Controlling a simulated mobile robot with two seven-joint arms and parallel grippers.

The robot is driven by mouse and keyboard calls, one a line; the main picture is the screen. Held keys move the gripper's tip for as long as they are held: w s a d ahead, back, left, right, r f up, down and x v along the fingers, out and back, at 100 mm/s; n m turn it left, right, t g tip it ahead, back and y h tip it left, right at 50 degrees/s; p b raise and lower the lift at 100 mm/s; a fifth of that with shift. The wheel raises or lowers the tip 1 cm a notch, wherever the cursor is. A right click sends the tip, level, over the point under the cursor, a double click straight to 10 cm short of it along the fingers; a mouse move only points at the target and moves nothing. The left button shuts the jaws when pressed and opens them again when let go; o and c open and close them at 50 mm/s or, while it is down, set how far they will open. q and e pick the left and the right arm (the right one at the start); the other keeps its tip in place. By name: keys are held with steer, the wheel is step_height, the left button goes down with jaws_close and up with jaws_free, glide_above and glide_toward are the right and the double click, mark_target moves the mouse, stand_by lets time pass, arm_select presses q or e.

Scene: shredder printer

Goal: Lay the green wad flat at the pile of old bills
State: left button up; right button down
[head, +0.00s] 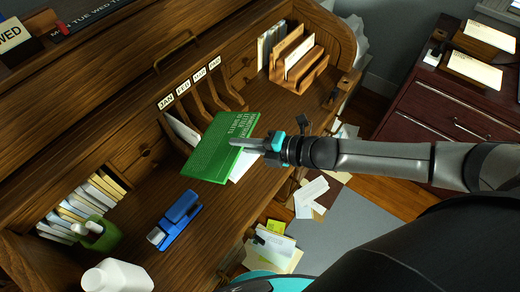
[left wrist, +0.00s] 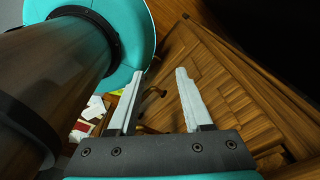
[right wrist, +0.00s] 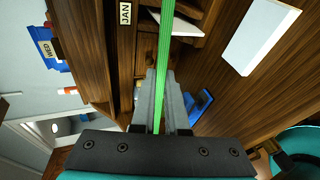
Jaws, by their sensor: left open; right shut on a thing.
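The green wad (head: 216,150), a flat green block with pale print on its face, is held over the desk top in front of the month slots. My right gripper (head: 262,146) is shut on its right edge. In the right wrist view the wad (right wrist: 165,45) stands edge-on between the fingers (right wrist: 163,92). A white paper (head: 243,166) lies on the desk, partly hidden by the wad; I cannot tell whether it is the pile of old bills. It may be the white sheet (right wrist: 261,38) in the right wrist view. My left gripper (left wrist: 161,82) is open and empty near wood panelling.
Month slots (head: 205,98) stand behind the wad. A blue stapler (head: 178,218), a white bottle (head: 118,276) and a green cup (head: 102,237) stand to the left. A wooden letter rack (head: 298,62) is at the back right. Papers litter the floor.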

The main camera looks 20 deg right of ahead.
steer(key=d+f+m+t+h, duration=0.2)
steer(key=d+f+t, duration=0.1)
steer(key=d+f, duration=0.1)
steer(key=shift+s+d+f+m+p, duration=0.15)
steer(key=shift+d+f+m+p, duration=0.2)
steer(key=shift+f, duration=0.35)
step_height(320, 180, down, 8)
steer(key=b, duration=0.7)
steer(key=shift+s+f, duration=0.1)
steer(key=shift+f, duration=0.15)
steer(key=c, duration=0.8)
jaws_free()
steer(key=shift+c, duration=0.2)
steer(key=shift+f, duration=0.1)
